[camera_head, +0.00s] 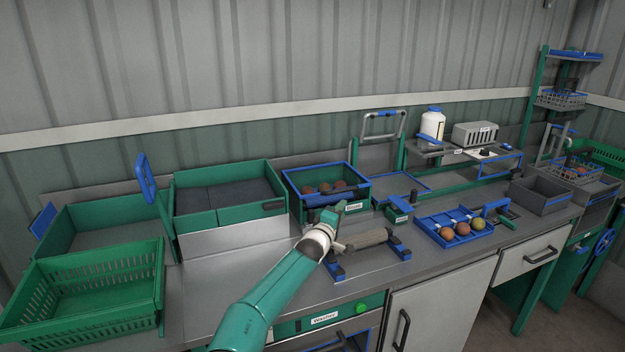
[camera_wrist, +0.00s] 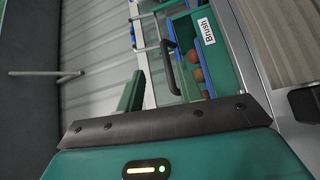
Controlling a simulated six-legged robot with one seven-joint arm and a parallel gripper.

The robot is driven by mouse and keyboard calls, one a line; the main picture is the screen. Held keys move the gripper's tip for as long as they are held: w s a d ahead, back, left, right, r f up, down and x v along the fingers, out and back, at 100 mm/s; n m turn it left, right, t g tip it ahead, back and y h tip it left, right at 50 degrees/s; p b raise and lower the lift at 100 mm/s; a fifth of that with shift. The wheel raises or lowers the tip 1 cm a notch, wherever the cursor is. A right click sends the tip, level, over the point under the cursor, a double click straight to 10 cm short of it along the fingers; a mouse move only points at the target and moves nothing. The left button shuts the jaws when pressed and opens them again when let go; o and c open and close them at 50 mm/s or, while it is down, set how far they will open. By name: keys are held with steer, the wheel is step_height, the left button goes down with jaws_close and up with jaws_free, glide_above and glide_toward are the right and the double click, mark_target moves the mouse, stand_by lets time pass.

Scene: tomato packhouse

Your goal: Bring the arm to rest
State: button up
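My arm reaches up from the bottom of the head view, and my gripper (camera_head: 332,222) is at its end over the worktop, in front of the blue-rimmed tub marked "Brush" (camera_head: 310,201). In the wrist view my teal hand housing and a dark bolted bar fill the lower part. The "Brush" tub (camera_wrist: 208,28) shows beyond the bar, turned sideways, with red tomatoes inside.
A grey roller (camera_head: 367,239) on blue-ended supports lies just right of my gripper. A blue tray (camera_head: 433,232) with tomatoes is further right. Green crates (camera_head: 90,322) stand at the left. Bare worktop (camera_head: 215,275) lies left of my arm.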

steer(key=s+d+m+g+h, duration=0.1)
steer(key=s+d+m+g, duration=0.4)
steer(key=d, duration=0.6)
steer(key=s+d+m+g+h, duration=0.1)
steer(key=s+d+m+g, duration=0.3)
steer(key=s+d, duration=0.5)
steer(key=s+d+m+g+y, duration=0.3)
steer(key=s+m, duration=0.1)
steer(key=s, duration=0.6)
steer(key=s+a+r+n+y, duration=0.1)
steer(key=s+a+r+y, duration=0.2)
steer(key=s+a, duration=0.4)
steer(key=s+a+r+n+t+y, duration=0.1)
steer(key=s+a, duration=0.5)
steer(key=s, duration=0.7)
steer(key=s+a+r+y, duration=0.4)
steer(key=s+a, duration=0.3)
steer(key=s, duration=0.3)
steer(key=shift+a+r+n+t+y, duration=0.3)
steer(key=shift+r+n, duration=0.1)
steer(key=shift+r, duration=0.3)
steer(key=shift+o, duration=0.6)
